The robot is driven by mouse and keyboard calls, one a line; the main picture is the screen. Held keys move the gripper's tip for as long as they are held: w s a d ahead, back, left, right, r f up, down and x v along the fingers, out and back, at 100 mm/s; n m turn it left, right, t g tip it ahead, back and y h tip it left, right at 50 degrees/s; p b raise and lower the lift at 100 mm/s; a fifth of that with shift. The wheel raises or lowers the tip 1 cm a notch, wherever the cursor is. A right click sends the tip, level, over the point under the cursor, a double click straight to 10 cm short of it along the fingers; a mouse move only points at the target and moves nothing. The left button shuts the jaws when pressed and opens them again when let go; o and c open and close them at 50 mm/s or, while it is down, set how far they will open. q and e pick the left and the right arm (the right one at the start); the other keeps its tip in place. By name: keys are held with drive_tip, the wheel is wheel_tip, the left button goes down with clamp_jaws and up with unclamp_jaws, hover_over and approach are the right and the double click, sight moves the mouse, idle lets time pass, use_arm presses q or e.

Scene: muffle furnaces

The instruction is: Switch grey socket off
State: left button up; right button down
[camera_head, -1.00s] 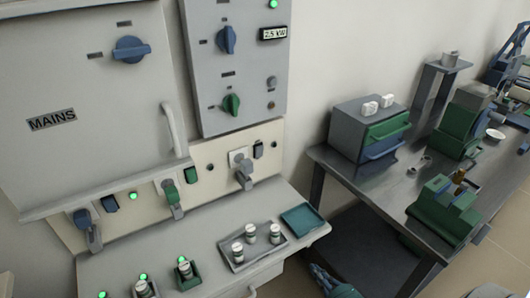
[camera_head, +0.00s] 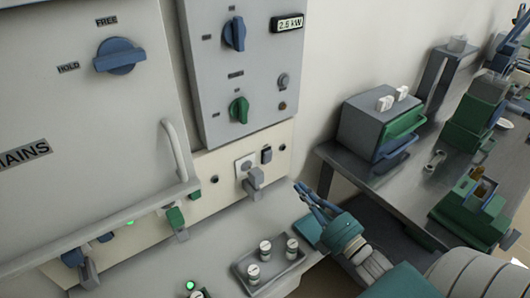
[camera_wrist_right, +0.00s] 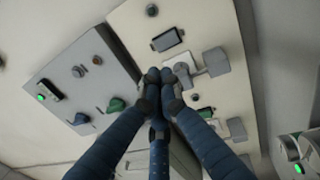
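The grey socket (camera_head: 245,163) is on the cream strip below the control panel, with a grey plug (camera_head: 254,184) in it. A small dark rocker switch (camera_head: 266,154) sits just right of and above the socket. The right wrist view also shows the switch (camera_wrist_right: 168,40) and the grey plug (camera_wrist_right: 215,62). My right gripper (camera_head: 300,187) is right of the socket in the head view. In the wrist view its blue fingers (camera_wrist_right: 168,76) come together at the tips, with nothing seen between them. I cannot tell any contact with the switch. My left gripper is out of view.
A tray (camera_head: 243,274) with small jars stands on the ledge below. A metal table (camera_head: 335,158) with a drawer box (camera_head: 360,125) is at right.

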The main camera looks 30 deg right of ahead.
drive_tip(key=b, duration=0.2)
approach(269, 153)
drive_tip(key=w, duration=0.4)
drive_tip(key=w+b, duration=0.1)
drive_tip(key=shift+w+a+r, duration=0.25)
drive_tip(key=shift+w+a, duration=0.05)
drive_tip(key=shift+w, duration=0.05)
drive_tip(key=shift+w+r, duration=0.15)
drive_tip(key=shift+w, duration=0.5)
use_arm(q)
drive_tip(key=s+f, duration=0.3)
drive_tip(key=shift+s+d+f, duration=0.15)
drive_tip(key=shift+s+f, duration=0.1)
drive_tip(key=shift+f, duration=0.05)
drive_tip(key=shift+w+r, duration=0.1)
use_arm(e)
drive_tip(key=shift+w+r, duration=0.2)
drive_tip(key=shift+w, duration=0.05)
drive_tip(key=shift+s, duration=0.1)
